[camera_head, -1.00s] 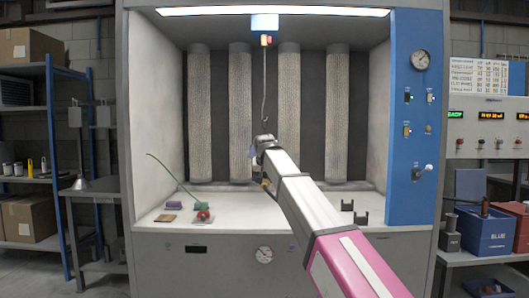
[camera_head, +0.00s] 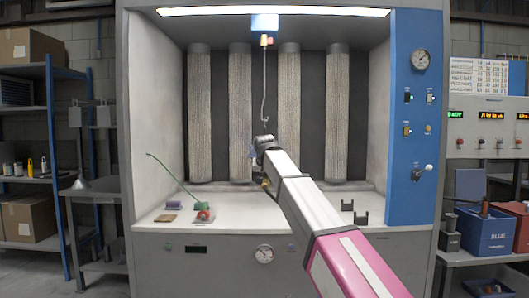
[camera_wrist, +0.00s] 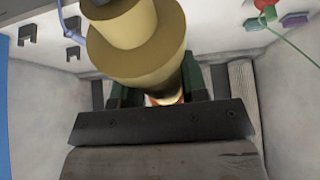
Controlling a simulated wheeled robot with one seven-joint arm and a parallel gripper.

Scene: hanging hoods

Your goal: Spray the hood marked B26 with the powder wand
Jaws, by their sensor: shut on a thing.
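My gripper (camera_head: 262,143) is inside the spray booth, just under the hanging hook (camera_head: 264,100). It is seen mostly from behind my arm. In the wrist view its dark green fingers (camera_wrist: 160,92) are shut on a tan, stepped round piece (camera_wrist: 130,40), which looks like the body of the powder wand. Its far end is hidden behind the gripper. No hood shows on the hook, and I can read no B26 mark. A grey cone-shaped hood (camera_head: 79,184) sits on the bench at the left, with no legible mark.
A blue gauge panel (camera_head: 412,120) borders the booth. A blue bin (camera_head: 484,232) stands outside, right.

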